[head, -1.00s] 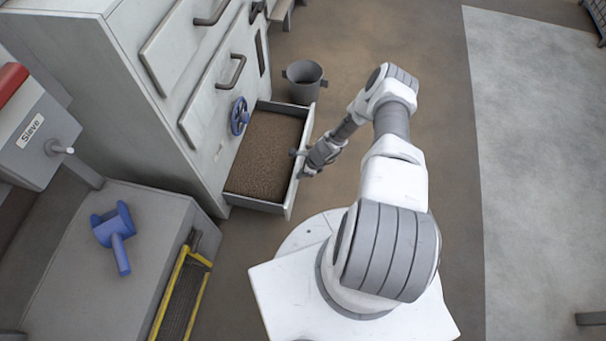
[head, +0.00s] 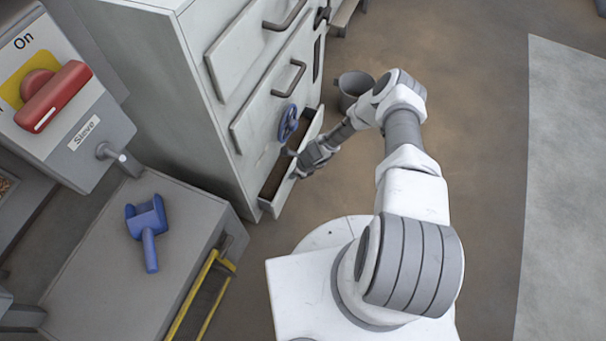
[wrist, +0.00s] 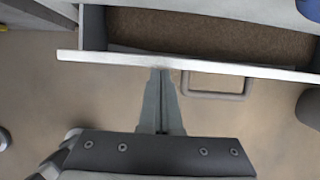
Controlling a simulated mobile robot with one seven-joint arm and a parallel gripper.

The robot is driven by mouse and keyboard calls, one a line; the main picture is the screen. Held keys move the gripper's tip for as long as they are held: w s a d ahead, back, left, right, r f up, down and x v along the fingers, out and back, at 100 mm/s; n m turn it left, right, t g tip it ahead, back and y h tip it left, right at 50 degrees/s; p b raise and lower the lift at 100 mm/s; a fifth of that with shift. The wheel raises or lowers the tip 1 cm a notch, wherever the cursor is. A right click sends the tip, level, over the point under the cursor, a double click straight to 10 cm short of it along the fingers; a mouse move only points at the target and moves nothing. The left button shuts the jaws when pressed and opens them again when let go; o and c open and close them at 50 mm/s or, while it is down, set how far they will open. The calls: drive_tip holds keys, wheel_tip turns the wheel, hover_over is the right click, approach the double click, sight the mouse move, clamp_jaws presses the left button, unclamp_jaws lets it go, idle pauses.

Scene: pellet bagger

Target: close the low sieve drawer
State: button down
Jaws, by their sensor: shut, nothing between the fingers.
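The low sieve drawer (head: 270,207) is a pale drawer filled with brown pellets, at the bottom of the grey cabinet. It stands partly open, with a narrow strip of its inside showing. In the wrist view its front panel's top edge (wrist: 200,66) runs across the picture, with pellets behind it and a handle (wrist: 217,93) on its outer face. My gripper (head: 295,171) is at the drawer front. In the wrist view my gripper's shut fingers (wrist: 160,76) are empty and reach the front panel beside the handle; they appear to touch it.
A blue handwheel (head: 288,124) sits on the cabinet above the drawer. A grey bucket (head: 353,88) stands on the floor beyond it. A grey bench with a blue scoop-like tool (head: 147,222) and a red-handled switch box (head: 60,95) are at left. The floor to the right is clear.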

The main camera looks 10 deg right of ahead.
drive_tip(key=shift+w+a, duration=0.35)
drive_tip(key=shift+a, duration=0.15)
